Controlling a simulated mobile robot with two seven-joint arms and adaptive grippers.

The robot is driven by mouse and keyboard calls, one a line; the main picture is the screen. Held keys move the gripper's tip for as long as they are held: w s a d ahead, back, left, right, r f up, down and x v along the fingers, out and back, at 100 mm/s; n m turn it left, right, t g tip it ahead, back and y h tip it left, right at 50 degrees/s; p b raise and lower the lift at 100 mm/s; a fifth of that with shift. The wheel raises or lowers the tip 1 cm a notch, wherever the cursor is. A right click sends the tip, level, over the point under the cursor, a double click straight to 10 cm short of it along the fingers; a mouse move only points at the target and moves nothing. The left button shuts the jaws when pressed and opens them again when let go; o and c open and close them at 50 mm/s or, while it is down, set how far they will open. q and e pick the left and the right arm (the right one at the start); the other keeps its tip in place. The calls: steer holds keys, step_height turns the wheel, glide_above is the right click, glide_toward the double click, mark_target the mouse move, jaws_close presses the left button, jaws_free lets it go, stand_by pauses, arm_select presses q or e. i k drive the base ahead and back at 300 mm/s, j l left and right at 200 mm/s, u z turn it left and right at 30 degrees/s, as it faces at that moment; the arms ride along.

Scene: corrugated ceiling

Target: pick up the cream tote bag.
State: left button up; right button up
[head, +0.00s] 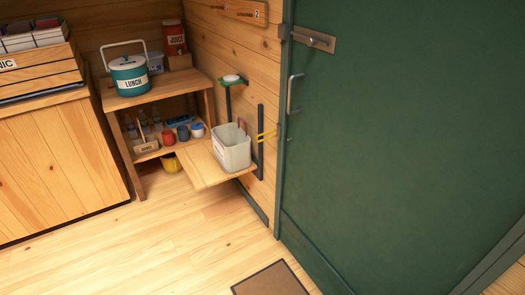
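A pale cream, open-topped, box-shaped thing (232,152) stands upright on a fold-down wooden shelf (206,172) beside the wall, left of the green door. It looks like the cream tote bag, but I cannot be sure that it is cloth. It has some small marking on its left side, too small to read. Its inside is mostly hidden. Neither of my grippers is in view.
A wooden shelf unit (188,79) holds a teal lunch pot (130,77), with mugs and small items below. A yellow object (171,164) sits underneath. A green door (400,130) fills the right. The wooden floor (140,245) is clear up to a brown mat (270,281).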

mark_target(232, 148)
steer(key=i+j+z, duration=0.2)
steer(key=z, duration=0.25)
steer(key=i+j+z, duration=0.15)
steer(key=j+z, duration=1.3)
steer(key=j, duration=1.35)
